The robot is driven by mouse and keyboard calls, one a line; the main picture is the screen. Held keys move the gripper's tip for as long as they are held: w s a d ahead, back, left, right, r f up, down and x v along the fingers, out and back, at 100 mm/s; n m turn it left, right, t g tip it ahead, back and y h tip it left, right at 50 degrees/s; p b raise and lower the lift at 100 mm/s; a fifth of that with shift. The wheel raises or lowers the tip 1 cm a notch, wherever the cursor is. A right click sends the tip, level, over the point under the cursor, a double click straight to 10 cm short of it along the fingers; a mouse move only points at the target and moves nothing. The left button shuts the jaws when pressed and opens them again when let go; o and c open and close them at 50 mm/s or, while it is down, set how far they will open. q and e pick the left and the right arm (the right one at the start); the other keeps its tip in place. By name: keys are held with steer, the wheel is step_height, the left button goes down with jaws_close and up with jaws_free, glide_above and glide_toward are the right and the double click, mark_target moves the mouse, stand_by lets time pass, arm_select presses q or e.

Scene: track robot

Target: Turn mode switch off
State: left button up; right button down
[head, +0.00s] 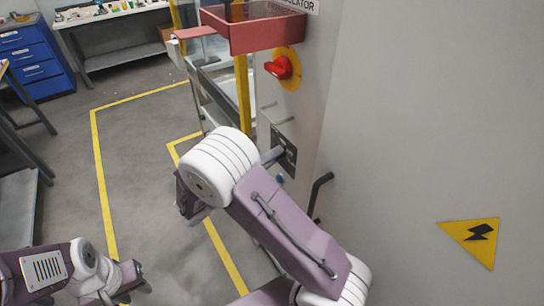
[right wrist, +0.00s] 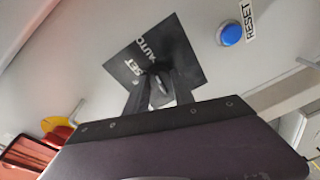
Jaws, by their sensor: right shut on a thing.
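The mode switch (right wrist: 158,92) is a small dark knob on a black square plate with white lettering, of which AUTO and SET can be read. The plate (right wrist: 130,55) looks tilted in the right wrist view. It also shows on the grey cabinet side in the head view (head: 289,152), partly behind my right arm. My right gripper (right wrist: 160,80) is shut on the knob, one finger on each side. The fingers hide part of the knob, so its exact setting is unclear. My left gripper (head: 125,284) is low at the left, away from the cabinet; its jaws are unclear.
A blue button (right wrist: 229,33) labelled RESET sits beside the plate. A red rotary switch (head: 280,68) on a yellow disc and a red tray (head: 252,30) are above. A dark handle (head: 320,190) sticks out to the right. Open floor (head: 140,150) lies left.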

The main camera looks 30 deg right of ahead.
steer(key=shift+w+n+g+y+p, duration=0.1)
steer(key=shift+n+g+y+p, duration=0.3)
steer(key=shift+n+p, duration=2.1)
steer(key=shift+w+n+g+y+p, duration=0.1)
steer(key=shift+n+g+p, duration=0.55)
steer(key=shift+n+p, duration=1.85)
steer(key=shift+n+g+y+p, duration=0.2)
steer(key=shift+n+g+p, duration=0.8)
steer(key=shift+n, duration=2.6)
steer(key=shift+t+p, duration=0.45)
steer(key=c, duration=1.1)
jaws_free()
steer(key=shift+o, duration=0.2)
steer(key=a+r+b, duration=0.1)
steer(key=a+b, duration=0.1)
steer(key=a, duration=0.7)
steer(key=shift+s+r+b, duration=0.2)
steer(key=shift+b, duration=0.1)
